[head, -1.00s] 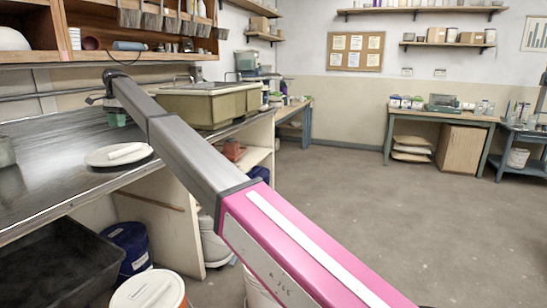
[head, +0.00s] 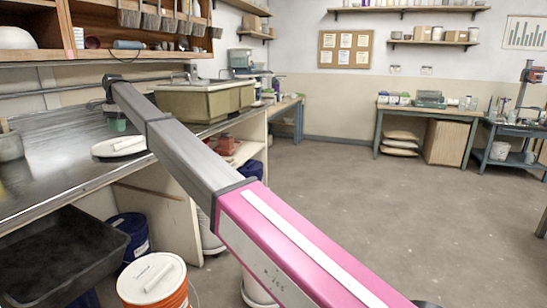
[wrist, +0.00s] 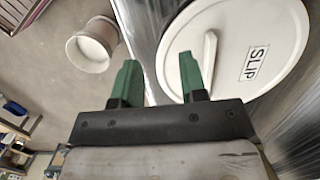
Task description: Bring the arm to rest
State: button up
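My arm stretches from the lower right to the upper left in the head view. My gripper (head: 117,122) is at its far end, over the metal counter. In the wrist view its two green fingers (wrist: 158,60) stand apart with nothing between them, so it is open. A white round lid (wrist: 240,45) with a bar handle and a SLIP label lies beyond the right finger, on the dark counter. In the head view a white lid (head: 119,147) with a bar handle lies on the counter close to my gripper.
An orange bucket (head: 155,289) with a white lid, a blue bucket (head: 128,237) and a black tub (head: 60,262) stand before the counter (head: 52,186). A pale bucket (wrist: 92,47) shows below in the wrist view. Floor at right is clear.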

jog(key=d+f, duration=1.1)
jog(key=d, duration=0.4)
jog(key=w+d+f+n, duration=0.1)
jog(key=d+f, duration=0.9)
jog(key=d, duration=0.6)
jog(key=d+f, duration=1.1)
jog(key=d, duration=0.4)
jog(key=s+d+f, duration=0.4)
jog(key=d, duration=0.4)
jog(key=s+d+f+n+t, duration=0.1)
jog(key=s+d+f, duration=0.2)
jog(key=d, duration=0.4)
jog(key=s+d+f, duration=0.4)
jog(key=d, duration=0.4)
jog(key=s+d+f+n, duration=0.1)
jog(key=s+d+f, duration=0.1)
jog(key=s+d, duration=0.5)
jog(key=s+d+f, duration=0.3)
jog(key=s+d, duration=0.5)
jog(key=s, duration=0.1)
jog(key=shift+s+d+f+n+h, duration=0.25)
jog(key=shift+s+f+n+h, duration=0.05)
jog(key=shift+f+n, duration=0.1)
